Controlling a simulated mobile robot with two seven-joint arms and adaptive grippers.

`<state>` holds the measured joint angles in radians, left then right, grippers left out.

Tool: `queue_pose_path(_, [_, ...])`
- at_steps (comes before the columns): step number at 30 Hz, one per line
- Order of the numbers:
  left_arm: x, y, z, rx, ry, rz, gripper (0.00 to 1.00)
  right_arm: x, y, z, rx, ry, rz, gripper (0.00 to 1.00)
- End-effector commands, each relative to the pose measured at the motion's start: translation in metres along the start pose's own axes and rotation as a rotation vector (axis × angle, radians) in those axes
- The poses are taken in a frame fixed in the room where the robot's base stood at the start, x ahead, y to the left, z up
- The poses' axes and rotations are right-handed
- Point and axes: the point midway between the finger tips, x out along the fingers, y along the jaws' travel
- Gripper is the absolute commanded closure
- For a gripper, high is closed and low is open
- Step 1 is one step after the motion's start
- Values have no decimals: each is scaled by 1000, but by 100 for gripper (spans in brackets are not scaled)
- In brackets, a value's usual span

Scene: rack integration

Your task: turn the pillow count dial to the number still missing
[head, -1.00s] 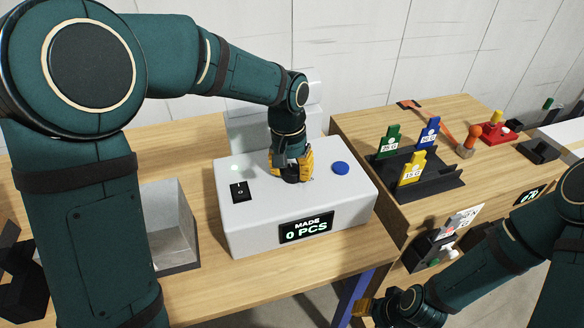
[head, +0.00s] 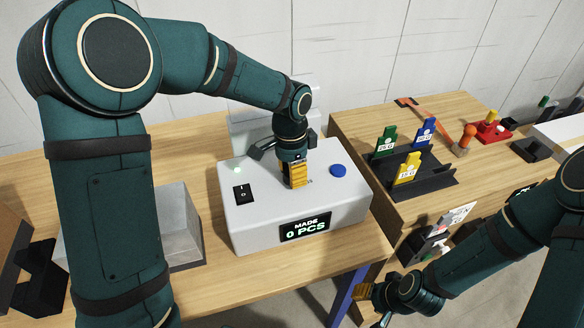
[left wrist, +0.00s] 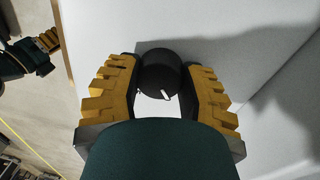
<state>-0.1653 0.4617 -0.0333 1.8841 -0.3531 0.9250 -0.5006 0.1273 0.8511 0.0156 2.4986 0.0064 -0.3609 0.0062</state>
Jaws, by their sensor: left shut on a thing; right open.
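The machine is a white box (head: 345,212) on the table, with a display (head: 305,226) reading "MADE 0 PCS". My left gripper (head: 296,183) points down onto the box top and hides the dial in the head view. In the left wrist view the round black dial (left wrist: 158,72) sits between the yellow fingers of my left gripper (left wrist: 164,84), which is shut on it. A white pointer mark shows on the dial's edge; any numbers around it are not readable. My right gripper (head: 364,291) is open and empty, low in front of the tables.
A black rack (head: 430,183) with green, blue and yellow tags is on the right table.

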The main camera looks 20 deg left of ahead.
Motion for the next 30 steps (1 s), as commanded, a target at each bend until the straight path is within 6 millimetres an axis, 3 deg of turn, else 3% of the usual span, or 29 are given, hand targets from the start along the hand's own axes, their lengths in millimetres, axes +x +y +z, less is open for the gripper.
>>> queue_pose_path(9, [0, 0, -1, 135, -8, -1, 95, -7, -3, -4, 2, 8, 1, 53])
queue_pose_path(26, [0, 0, -1, 167, -10, -1, 95, -8, -3, -4, 2, 9, 1, 53])
queue_pose_path(27, [0, 0, -1, 167, -10, -1, 54, -8, -3, -4, 2, 9, 1, 53])
queue_pose_path(30, [0, 0, -1, 166, -10, -1, 24, -8, -3, -4, 2, 9, 1, 53])
